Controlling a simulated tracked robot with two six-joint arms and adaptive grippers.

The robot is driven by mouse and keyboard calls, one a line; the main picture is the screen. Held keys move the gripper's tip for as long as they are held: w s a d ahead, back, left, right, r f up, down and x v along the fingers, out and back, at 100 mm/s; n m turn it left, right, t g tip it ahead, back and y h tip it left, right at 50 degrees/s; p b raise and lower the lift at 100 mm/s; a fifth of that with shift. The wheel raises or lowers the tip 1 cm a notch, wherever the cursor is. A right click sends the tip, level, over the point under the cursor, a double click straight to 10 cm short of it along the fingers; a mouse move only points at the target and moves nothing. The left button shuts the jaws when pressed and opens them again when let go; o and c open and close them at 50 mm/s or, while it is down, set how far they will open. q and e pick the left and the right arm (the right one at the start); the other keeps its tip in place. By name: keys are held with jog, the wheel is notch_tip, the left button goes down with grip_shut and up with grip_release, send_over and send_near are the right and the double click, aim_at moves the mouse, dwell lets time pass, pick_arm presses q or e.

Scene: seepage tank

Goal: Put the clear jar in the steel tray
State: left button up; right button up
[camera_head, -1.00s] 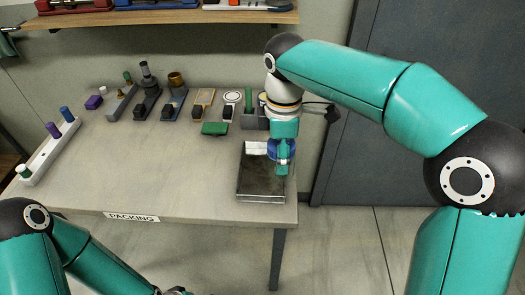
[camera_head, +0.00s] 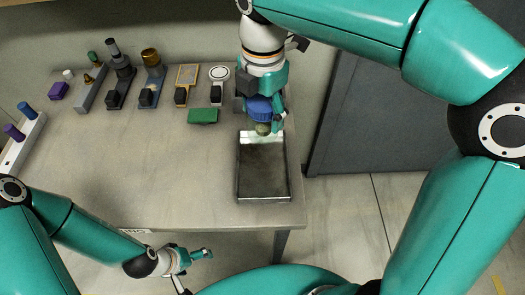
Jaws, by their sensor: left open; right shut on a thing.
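The steel tray (camera_head: 263,172) lies near the right edge of the table, and its visible floor is bare. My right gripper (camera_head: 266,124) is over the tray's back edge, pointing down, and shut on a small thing. That thing, apparently the clear jar (camera_head: 263,129), shows a blue upper part and a rounded olive-green lower end. The fingers partly cover it, and I cannot make out clear walls. Its height above the tray is hard to tell. My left gripper (camera_head: 205,254) is open and empty, low in front of the table.
A green block (camera_head: 203,116) lies left of the tray. Several stands with small items line the back of the table, and a white rack (camera_head: 22,141) stands at the far left. The front middle of the tabletop (camera_head: 150,180) is clear.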

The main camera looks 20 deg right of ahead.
notch_tip(320, 180, down, 14)
jog(key=shift+f+b, duration=0.1)
jog(key=shift+b, duration=0.25)
jog(key=shift+f, duration=0.15)
jog(key=o, duration=1.2)
notch_tip(320, 180, up, 12)
jog(key=shift+r+p, duration=0.2)
jog(key=shift+p, duration=0.2)
jog(key=shift+s, duration=0.1)
